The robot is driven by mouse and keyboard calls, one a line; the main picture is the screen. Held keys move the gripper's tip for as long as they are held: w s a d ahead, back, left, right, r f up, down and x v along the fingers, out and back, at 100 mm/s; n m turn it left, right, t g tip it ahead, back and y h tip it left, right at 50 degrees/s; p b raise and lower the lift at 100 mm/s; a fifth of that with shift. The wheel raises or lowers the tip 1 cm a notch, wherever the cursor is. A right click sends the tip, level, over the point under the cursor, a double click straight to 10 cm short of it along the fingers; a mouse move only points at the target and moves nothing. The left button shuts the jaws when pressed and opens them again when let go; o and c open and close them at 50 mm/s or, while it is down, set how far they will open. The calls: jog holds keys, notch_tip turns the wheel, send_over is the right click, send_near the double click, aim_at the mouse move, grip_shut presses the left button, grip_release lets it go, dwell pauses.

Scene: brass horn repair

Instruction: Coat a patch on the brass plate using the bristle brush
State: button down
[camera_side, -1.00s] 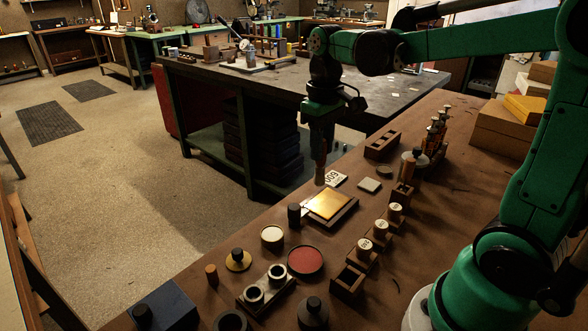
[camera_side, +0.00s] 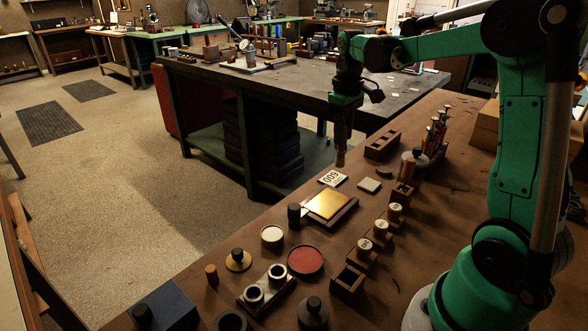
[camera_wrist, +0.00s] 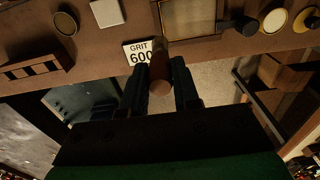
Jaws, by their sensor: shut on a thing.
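The brass plate (camera_side: 326,205) lies flat in a dark wooden tray (camera_side: 346,216) on the brown bench in the side view. It also shows at the top of the wrist view (camera_wrist: 188,17), looking duller there. My gripper (camera_side: 342,140) is raised beyond the plate, up and to its right in the side view. In the wrist view my gripper (camera_wrist: 160,80) is shut on the brush (camera_wrist: 159,72), a brown cylindrical handle between the two fingers. The brush's lower end (camera_side: 340,159) hangs clear of the plate. Its bristles are not distinct. I cannot tell whether the plate carries any coating.
A card marked 600 (camera_side: 332,179) and a grey square (camera_side: 369,185) lie beyond the plate. A dark-capped cylinder (camera_side: 294,215) stands at its left. A cream-topped pot (camera_side: 272,236), a red disc (camera_side: 305,261) and several stamped knobs in wooden blocks (camera_side: 381,228) stand nearer.

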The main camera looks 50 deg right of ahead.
aim_at(344, 152)
jog(key=shift+f, duration=2.7)
jog(key=shift+a+f, duration=0.25)
jog(key=shift+a, duration=0.45)
jog(key=shift+a+f, duration=0.25)
jog(key=shift+a, duration=3.75)
jog(key=shift+s+a, duration=0.2)
jog(key=shift+s+d, duration=0.2)
jog(key=shift+s, duration=0.05)
jog(key=shift+d+r, duration=0.1)
jog(key=shift+d, duration=4.5)
jog(key=shift+s+d, duration=0.1)
jog(key=shift+s, duration=0.1)
jog(key=shift+s+a, duration=0.2)
jog(key=shift+a, duration=4.6)
notch_tip(344, 152, up, 8)
